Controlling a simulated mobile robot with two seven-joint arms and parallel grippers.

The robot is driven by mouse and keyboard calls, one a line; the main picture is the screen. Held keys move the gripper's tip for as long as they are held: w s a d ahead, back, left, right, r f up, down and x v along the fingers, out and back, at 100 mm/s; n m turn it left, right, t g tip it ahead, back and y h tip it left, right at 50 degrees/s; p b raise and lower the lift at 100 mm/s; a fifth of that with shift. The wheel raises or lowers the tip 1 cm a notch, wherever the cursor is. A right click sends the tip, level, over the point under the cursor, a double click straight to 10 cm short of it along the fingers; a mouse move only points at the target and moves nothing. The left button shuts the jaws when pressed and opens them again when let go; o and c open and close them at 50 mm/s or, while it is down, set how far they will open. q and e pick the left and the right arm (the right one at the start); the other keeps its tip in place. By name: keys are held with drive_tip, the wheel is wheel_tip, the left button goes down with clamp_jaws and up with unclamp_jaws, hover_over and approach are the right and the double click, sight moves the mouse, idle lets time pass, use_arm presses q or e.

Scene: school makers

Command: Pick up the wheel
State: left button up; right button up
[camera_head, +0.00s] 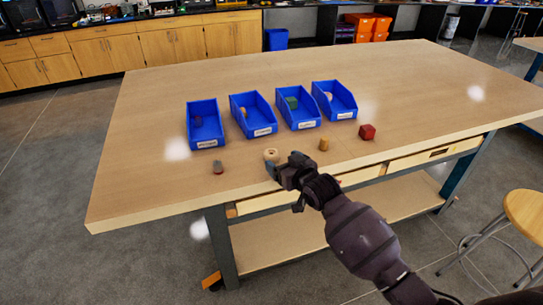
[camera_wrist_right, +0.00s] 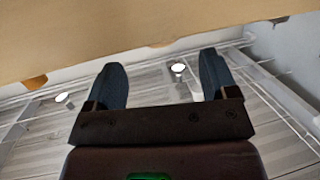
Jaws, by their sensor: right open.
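The wheel (camera_head: 271,155), a small light tan ring-like piece, lies near the front edge of the table, in front of the blue bins. My right gripper (camera_head: 283,168) is beside it on the near side, at the table's front edge. The head view does not show clearly whether they touch. In the right wrist view my right gripper (camera_wrist_right: 162,78) has its two dark fingers wide apart, with nothing held between them. The wheel cannot be made out in that view. My left gripper is not in view.
Several blue bins, one of them the leftmost bin (camera_head: 205,135), stand in a row on the wooden table (camera_head: 140,175). A grey piece (camera_head: 218,168), a tan cylinder (camera_head: 324,144) and a red block (camera_head: 367,131) lie along the front. A stool (camera_head: 526,211) stands at right.

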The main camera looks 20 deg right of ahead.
sight(272, 153)
drive_tip(key=shift+x, duration=3.4)
drive_tip(key=c, duration=1)
drive_tip(key=shift+r, duration=0.15)
